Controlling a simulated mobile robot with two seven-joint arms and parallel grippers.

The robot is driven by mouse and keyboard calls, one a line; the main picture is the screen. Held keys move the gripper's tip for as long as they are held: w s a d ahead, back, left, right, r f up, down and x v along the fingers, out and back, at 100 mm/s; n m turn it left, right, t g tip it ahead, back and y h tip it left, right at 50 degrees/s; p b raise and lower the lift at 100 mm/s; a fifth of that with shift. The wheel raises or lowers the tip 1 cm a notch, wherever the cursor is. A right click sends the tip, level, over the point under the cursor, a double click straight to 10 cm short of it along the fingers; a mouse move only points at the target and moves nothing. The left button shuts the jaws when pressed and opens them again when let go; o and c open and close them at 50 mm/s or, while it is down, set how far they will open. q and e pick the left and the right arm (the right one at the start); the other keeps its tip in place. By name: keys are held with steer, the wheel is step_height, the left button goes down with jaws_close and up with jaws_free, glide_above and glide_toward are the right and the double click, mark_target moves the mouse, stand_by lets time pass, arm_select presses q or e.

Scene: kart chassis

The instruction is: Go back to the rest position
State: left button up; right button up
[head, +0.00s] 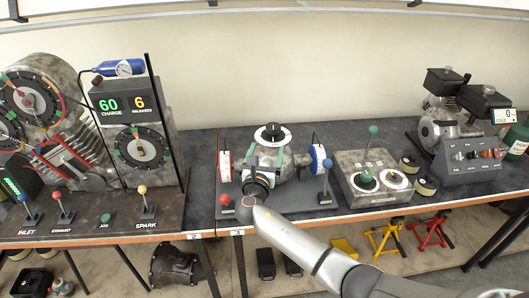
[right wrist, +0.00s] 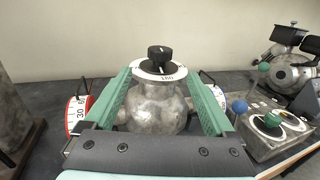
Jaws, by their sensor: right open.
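My right arm reaches in from the bottom right of the head view. My right gripper (head: 265,156) is at the metal carburettor-like unit on the middle bench. In the right wrist view its two green fingers (right wrist: 161,82) are spread wide, one on each side of the rounded metal body (right wrist: 157,106). A black knob (right wrist: 159,55) on a white dial stands on top between the fingertips. Nothing is clamped between the fingers; I cannot tell whether they touch the body. My left gripper is in neither view.
A red-rimmed dial (head: 224,165) and a blue-rimmed dial (head: 318,158) flank the unit. A blue-knobbed lever (head: 327,164) and a grey box with a green-knobbed lever (head: 373,130) stand to the right. An engine display (head: 125,104) fills the left bench. Jack stands (head: 385,238) sit below.

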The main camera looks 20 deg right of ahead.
stand_by(0.5)
steer(key=s+a+f+m+g+y, duration=0.2)
steer(key=s+a+f+m+y, duration=0.15)
steer(key=s+f+m, duration=0.45)
steer(key=s+a+f+m+g+y, duration=0.35)
steer(key=s+f, duration=0.65)
steer(key=f, duration=0.4)
steer(key=s+a+f+m+y, duration=0.1)
steer(key=s+m+y, duration=0.4)
steer(key=s+m, duration=1.1)
steer(key=shift+s+a, duration=0.4)
steer(key=shift+s, duration=0.8)
steer(key=shift+f, duration=0.15)
steer(key=shift+w, duration=0.1)
